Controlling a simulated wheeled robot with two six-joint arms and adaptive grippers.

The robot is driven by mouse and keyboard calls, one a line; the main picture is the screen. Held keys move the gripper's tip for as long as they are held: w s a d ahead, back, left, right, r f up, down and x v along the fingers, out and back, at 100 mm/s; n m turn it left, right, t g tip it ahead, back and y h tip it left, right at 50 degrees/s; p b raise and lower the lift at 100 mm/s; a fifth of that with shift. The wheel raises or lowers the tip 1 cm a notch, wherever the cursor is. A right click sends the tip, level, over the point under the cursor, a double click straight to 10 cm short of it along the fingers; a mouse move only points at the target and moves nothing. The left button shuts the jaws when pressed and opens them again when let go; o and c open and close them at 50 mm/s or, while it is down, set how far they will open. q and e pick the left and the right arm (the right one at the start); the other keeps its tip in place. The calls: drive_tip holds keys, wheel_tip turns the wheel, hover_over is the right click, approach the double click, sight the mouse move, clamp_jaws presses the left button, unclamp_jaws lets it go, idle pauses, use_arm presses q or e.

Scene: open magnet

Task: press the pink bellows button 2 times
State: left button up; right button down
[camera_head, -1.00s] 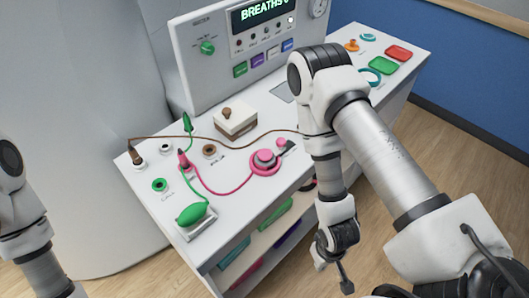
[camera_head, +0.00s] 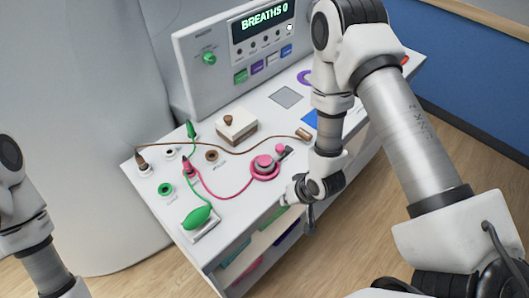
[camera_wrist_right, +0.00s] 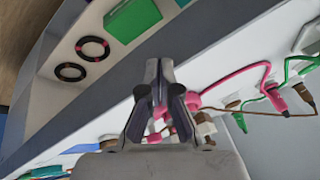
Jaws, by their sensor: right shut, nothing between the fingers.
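The pink bellows button (camera_head: 265,165) is a round pink piece on a pink ring base near the white console's front edge, with a pink cable running left. A smaller pink knob beside a dark grey piece (camera_head: 283,151) sits to its upper right. My right gripper (camera_head: 310,224) is shut and empty, hanging in front of the console edge, to the right of and apart from the button. In the right wrist view the closed fingers (camera_wrist_right: 159,72) partly hide pink parts (camera_wrist_right: 158,122) on the console. Only part of my left arm shows; its gripper is out of frame.
The display (camera_head: 263,19) reads "BREATHS 0". A green bulb (camera_head: 196,217) lies on a plate at the front left. A white box with a brown knob (camera_head: 237,126) stands behind the button. Brown and green cables cross the console. Shelves with coloured bins are below the edge.

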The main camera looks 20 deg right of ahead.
sight(266, 160)
drive_tip(key=w+r+m+t+y+p, duration=0.1)
drive_tip(key=w+r+t+y+p, duration=0.1)
drive_tip(key=w+r, duration=1.1)
wheel_tip(266, 160, up, 2)
drive_tip(key=shift+w+a+r+t+p, duration=0.25)
drive_tip(key=shift+a+t+p, duration=0.1)
drive_tip(key=shift+t+p, duration=0.7)
drive_tip(key=shift+f+g, duration=0.15)
drive_tip(key=shift+g, duration=0.1)
wheel_tip(266, 160, down, 8)
drive_tip(key=b, duration=0.6)
drive_tip(key=shift+f, duration=0.35)
drive_tip(key=shift+f+b, duration=0.15)
drive_tip(key=shift+b, duration=0.2)
drive_tip(key=shift+f, duration=0.3)
